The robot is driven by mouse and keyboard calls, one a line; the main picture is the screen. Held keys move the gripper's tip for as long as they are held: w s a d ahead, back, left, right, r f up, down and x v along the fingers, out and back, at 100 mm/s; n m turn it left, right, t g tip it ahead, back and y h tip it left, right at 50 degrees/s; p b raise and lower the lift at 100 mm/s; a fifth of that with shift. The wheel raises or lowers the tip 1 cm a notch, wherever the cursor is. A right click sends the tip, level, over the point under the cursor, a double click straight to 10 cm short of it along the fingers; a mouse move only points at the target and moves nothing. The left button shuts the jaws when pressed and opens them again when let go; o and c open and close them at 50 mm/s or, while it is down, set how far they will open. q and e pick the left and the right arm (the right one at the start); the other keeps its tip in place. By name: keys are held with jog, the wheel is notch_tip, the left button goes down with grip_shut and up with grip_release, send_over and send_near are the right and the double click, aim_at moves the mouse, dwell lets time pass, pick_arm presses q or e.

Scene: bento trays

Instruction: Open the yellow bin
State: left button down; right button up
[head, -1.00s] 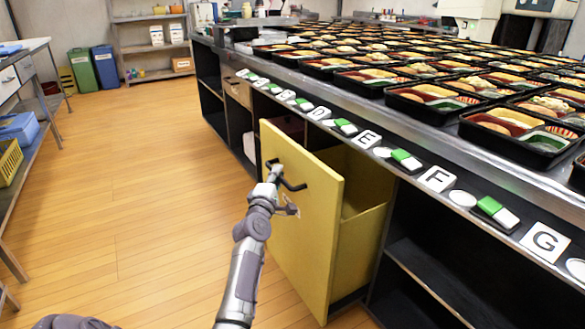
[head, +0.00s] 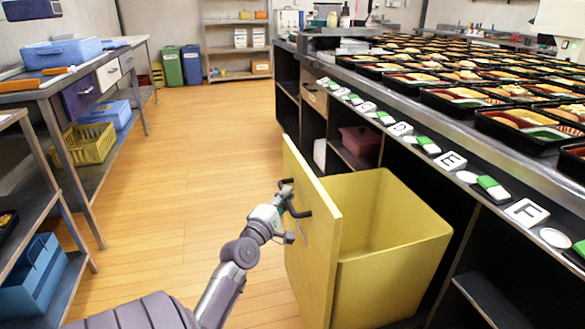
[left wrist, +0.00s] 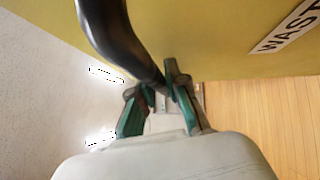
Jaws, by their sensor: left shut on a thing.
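The yellow bin (head: 400,262) stands pulled out from under the counter in the head view, with its open top and empty-looking inside showing. Its flat yellow front panel (head: 312,250) faces left and bears a black handle (head: 298,204). My left gripper (head: 285,206) is at this handle. In the left wrist view the gripper's green fingers (left wrist: 160,102) are closed around the dark curved handle (left wrist: 118,40), next to the yellow panel (left wrist: 215,35) with a partly visible "WAST" label (left wrist: 288,30). My right gripper is in neither view.
The counter (head: 440,125) on the right carries many filled bento trays and a row of letter tiles. Shelves with blue boxes (head: 30,275) and a yellow basket (head: 88,145) line the left. The wooden floor (head: 200,160) between is clear.

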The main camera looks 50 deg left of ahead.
pick_arm(q)
jog(key=c, duration=1.2)
grip_release()
jog(key=shift+o, duration=0.2)
jog(key=v, duration=1.2)
jog(key=shift+f, duration=0.1)
